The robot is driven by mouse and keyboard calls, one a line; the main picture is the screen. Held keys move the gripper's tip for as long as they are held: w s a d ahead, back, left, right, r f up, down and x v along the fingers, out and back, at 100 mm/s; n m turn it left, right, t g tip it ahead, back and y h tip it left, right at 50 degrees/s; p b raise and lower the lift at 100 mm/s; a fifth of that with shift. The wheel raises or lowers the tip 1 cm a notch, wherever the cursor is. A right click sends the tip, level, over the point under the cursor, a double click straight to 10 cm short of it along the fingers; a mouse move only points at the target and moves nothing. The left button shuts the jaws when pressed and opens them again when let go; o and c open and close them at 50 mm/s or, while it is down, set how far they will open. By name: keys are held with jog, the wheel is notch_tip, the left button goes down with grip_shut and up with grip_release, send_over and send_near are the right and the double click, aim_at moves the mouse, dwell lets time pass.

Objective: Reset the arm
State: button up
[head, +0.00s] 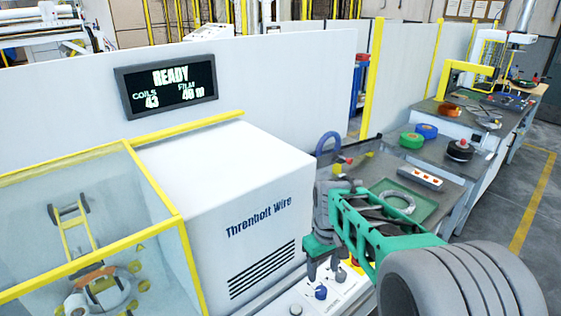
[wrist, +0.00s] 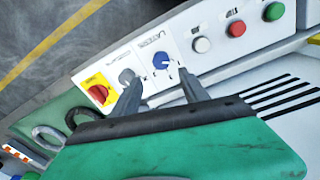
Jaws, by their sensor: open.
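My gripper (head: 322,268) hangs at the end of my green arm, above the control panel (head: 335,294) in front of the white machine. The wrist view shows its two dark fingers apart, with nothing between them (wrist: 162,88). Beyond the fingers is a blue knob (wrist: 161,61) on a white plate. A grey knob (wrist: 126,76) is partly hidden by the left finger, and a red switch on yellow (wrist: 99,93) sits farther left. I cannot tell whether a finger touches the panel.
White, red and green buttons (wrist: 238,28) run along the panel. The display (head: 168,86) reads READY. The machine housing (head: 228,205) and yellow-framed guard (head: 160,185) stand left. A bench with a coil on a green tray (head: 425,212) lies behind my arm.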

jog(key=s+f+m, duration=0.1)
jog(key=s, duration=0.1)
jog(key=s+f+m, duration=0.1)
jog(key=s+f, duration=0.1)
jog(key=s+f+g, duration=0.1)
jog(key=s, duration=0.1)
jog(key=shift+s+f+m, duration=0.15)
jog(key=shift+f+m, duration=0.05)
jog(key=shift+m, duration=0.2)
jog(key=s+r+m+t, duration=0.1)
jog(key=s+r, duration=0.1)
jog(key=s, duration=0.3)
jog(key=s+r+t, duration=0.1)
jog(key=s+r, duration=0.2)
jog(key=s, duration=0.1)
jog(key=r, duration=0.1)
jog(key=r+t, duration=0.1)
jog(key=r, duration=0.1)
jog(key=w+r+t, duration=0.1)
jog(key=r, duration=0.1)
jog(key=shift+d, duration=0.1)
jog(key=shift+c, duration=0.4)
